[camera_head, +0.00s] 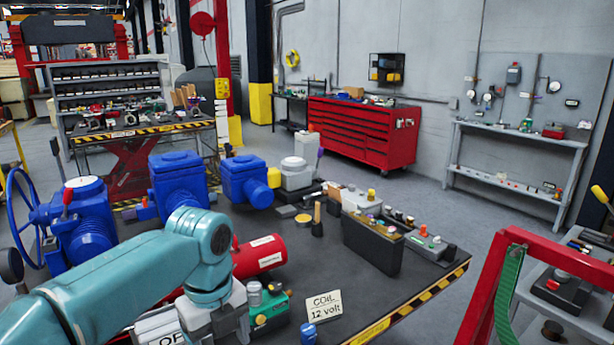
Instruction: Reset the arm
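My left arm, teal, comes in from the lower left over the dark workbench (420,285). Its wrist (208,285) bends down at the lower middle. A grey part (222,314) sits under the wrist and may be my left gripper; no fingers can be made out, so its opening is hidden. Blue valve actuators stand on the bench: one with a handwheel (82,220) at the left, one in the middle (178,182) and one to its right (246,180). A red cylinder (260,257) lies behind the wrist. My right gripper is not in view.
A dark box with small parts (372,246) and a "COIL 12 volt" card (323,305) are on the bench. A small green device (268,306) stands close right of the wrist. A red frame (490,285) rises at the right. The bench's front right is mostly clear.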

